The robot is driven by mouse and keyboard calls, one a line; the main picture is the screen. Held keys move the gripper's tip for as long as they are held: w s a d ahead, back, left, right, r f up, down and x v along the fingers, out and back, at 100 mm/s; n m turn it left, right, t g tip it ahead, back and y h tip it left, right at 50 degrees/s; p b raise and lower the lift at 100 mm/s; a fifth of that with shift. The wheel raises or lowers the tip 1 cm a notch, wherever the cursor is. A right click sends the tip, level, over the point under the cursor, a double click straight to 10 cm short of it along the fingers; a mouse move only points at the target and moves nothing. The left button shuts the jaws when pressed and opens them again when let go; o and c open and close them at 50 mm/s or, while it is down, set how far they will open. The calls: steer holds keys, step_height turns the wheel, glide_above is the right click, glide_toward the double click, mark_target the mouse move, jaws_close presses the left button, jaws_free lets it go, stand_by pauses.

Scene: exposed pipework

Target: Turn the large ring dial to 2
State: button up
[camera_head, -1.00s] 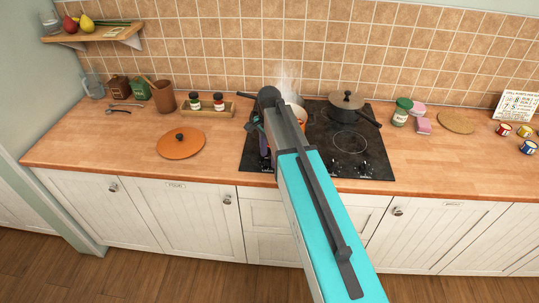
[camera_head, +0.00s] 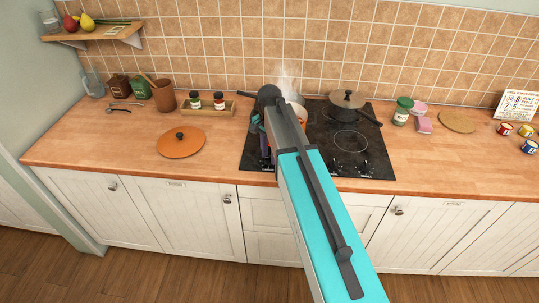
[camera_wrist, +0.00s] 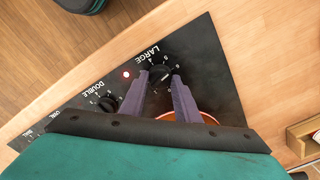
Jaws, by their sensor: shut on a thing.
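The large ring dial (camera_wrist: 160,75) is a black knob under the label LARGE on the hob's (camera_head: 351,143) front strip, seen in the wrist view. White marks ring it, but they are too small to read surely. A pale line shows on the knob, and which mark it faces is unclear. My gripper (camera_wrist: 160,77) has its two purple fingers on either side of this knob, shut on it. In the head view my arm hides the dial, and only part of my gripper (camera_head: 264,146) shows at the hob's left.
A second knob (camera_wrist: 107,103) labelled DOUBLE sits beside the dial, with a lit red lamp (camera_wrist: 126,74) between. A steaming orange pot (camera_head: 299,112) stands behind my arm. A lidded dark pot (camera_head: 346,103) is at the back right. An orange lid (camera_head: 181,142) lies left of the hob.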

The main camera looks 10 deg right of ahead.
steer(key=n, duration=0.4)
steer(key=shift+b, duration=0.3)
steer(key=n, duration=0.5)
steer(key=shift+b, duration=0.3)
steer(key=n, duration=0.8)
steer(key=shift+b, duration=0.3)
steer(key=n, duration=0.4)
steer(key=shift+n, duration=0.3)
steer(key=n, duration=0.3)
steer(key=shift+n, duration=0.3)
steer(key=n, duration=0.4)
steer(key=shift+n, duration=0.3)
steer(key=shift+n+b, duration=0.3)
steer(key=shift+n, duration=1.5)
